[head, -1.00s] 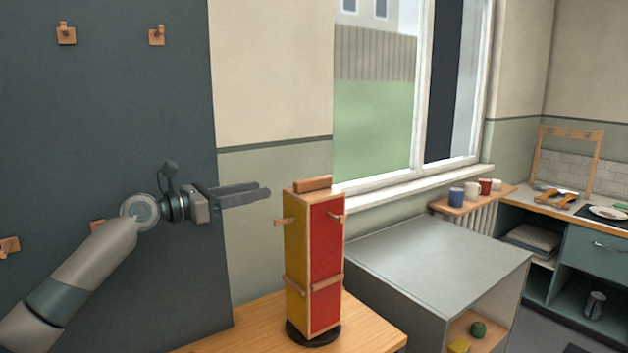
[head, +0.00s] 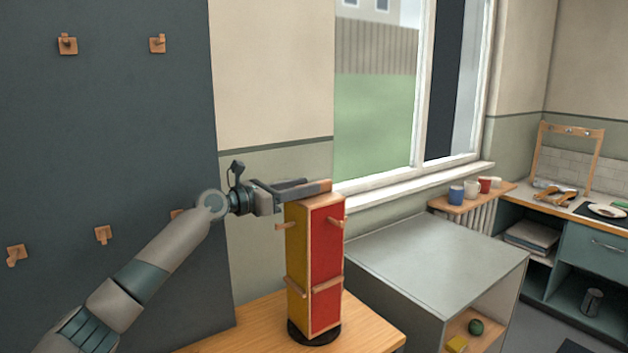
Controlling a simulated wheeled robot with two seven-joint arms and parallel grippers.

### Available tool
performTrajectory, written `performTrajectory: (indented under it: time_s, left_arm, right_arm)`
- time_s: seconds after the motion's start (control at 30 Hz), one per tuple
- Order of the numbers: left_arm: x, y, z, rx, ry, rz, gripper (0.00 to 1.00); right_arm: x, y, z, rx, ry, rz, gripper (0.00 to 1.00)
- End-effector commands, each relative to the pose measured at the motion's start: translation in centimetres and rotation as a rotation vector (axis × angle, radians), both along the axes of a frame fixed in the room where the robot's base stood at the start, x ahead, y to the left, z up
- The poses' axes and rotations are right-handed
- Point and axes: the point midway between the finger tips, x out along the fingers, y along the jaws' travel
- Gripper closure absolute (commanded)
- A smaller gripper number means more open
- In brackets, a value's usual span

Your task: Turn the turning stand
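The turning stand (head: 328,248) is an upright wooden box on a round black base (head: 314,335), on a wooden table. A yellow face shows at left and a red face at right, with small wooden pegs. A wooden handle bar (head: 326,186) lies along its top. My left gripper (head: 312,185) is at the top of the stand, coming from the left. Its fingers are apart, with the handle apparently between them; the near finger hides part of the handle. Whether they touch it I cannot tell. My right gripper is not in view.
The wooden table top (head: 260,325) around the base is clear. A grey cabinet (head: 430,250) stands close at right, its top empty. A dark panel (head: 110,130) with several wooden hooks is at left. A shelf with mugs (head: 472,200) sits below the window.

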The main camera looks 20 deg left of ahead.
Motion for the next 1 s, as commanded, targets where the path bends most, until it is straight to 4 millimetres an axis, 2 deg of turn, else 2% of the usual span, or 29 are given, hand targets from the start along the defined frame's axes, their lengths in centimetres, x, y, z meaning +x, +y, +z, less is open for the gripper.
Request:
performTrajectory:
  time_s: [0.07, 0.3, 0.67, 0.73, 0.83, 1.0]
  left_arm:
    - [1.0, -0.8, 0.3, -0.003, 0.000, -0.001, 0.64]
    - [2.6, -2.0, 0.1, 0.000, -0.001, 0.001, 0.64]
    - [2.9, -2.2, 0.0, 0.000, 0.000, 0.001, 0.64]
    - [2.9, -2.2, 0.0, 0.000, 0.000, 0.001, 0.76]
    - [2.9, -2.2, 0.0, 0.000, 0.000, 0.001, 1.00]
    - [2.9, -2.2, 0.0, 0.000, 0.000, 0.001, 1.00]
  right_arm:
    - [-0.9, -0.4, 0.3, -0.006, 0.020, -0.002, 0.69]
    - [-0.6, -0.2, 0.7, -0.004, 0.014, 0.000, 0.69]
    - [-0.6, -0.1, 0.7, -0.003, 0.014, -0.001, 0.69]
    - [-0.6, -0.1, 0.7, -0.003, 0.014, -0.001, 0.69]
    - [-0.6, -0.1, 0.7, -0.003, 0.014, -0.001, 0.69]
    - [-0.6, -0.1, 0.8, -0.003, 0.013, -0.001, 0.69]
